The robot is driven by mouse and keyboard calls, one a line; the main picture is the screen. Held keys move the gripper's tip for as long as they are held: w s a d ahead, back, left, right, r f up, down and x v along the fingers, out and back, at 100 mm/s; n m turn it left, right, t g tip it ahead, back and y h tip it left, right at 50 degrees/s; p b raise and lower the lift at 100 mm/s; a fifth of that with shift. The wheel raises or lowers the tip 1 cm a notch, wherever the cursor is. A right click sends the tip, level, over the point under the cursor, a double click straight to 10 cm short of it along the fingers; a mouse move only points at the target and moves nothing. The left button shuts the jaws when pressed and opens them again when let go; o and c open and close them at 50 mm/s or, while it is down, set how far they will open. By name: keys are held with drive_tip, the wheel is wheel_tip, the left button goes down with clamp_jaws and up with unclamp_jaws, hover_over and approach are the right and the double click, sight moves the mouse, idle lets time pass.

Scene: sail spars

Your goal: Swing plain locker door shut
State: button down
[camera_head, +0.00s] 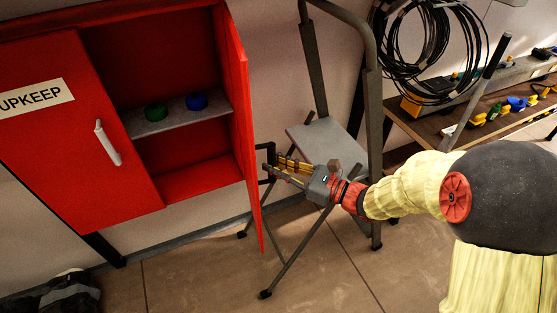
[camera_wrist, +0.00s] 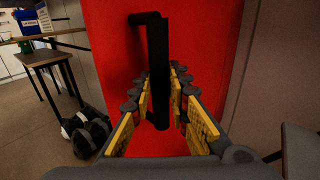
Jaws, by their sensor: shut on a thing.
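The red locker's plain right-hand door (camera_head: 241,125) stands open, swung out toward me and seen nearly edge-on in the head view. Its red face (camera_wrist: 205,40) fills the middle of the wrist view. A black bar handle (camera_wrist: 157,60) stands out from this face. My gripper (camera_head: 273,166) is at the door's outer side, shut on the handle. In the wrist view the yellow-padded fingers lie on either side of the bar. The locker's left door (camera_head: 40,125), labelled UPKEEP, is shut and has a pale handle (camera_head: 108,143).
A folding step frame (camera_head: 372,150) stands close beside my gripper. A workbench (camera_head: 440,125) is at the right. A dark bag (camera_head: 70,293) lies at lower left.

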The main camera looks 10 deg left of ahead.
drive_tip(key=shift+s+a, duration=0.4)
drive_tip(key=shift+a, duration=0.25)
drive_tip(key=shift+s+a, duration=0.35)
drive_tip(key=shift+a, duration=0.3)
drive_tip(key=s+a, duration=0.2)
drive_tip(key=a, duration=0.5)
drive_tip(key=shift+s+a, duration=0.25)
drive_tip(key=shift+s, duration=0.05)
drive_tip(key=shift+f, duration=0.1)
drive_tip(key=a+b, duration=0.2)
drive_tip(key=a, duration=0.6)
drive_tip(key=shift+s, duration=0.35)
drive_tip(key=s+b+x, duration=0.1)
drive_tip(key=b+x, duration=0.1)
drive_tip(key=x, duration=0.5)
drive_tip(key=shift+a, duration=0.6)
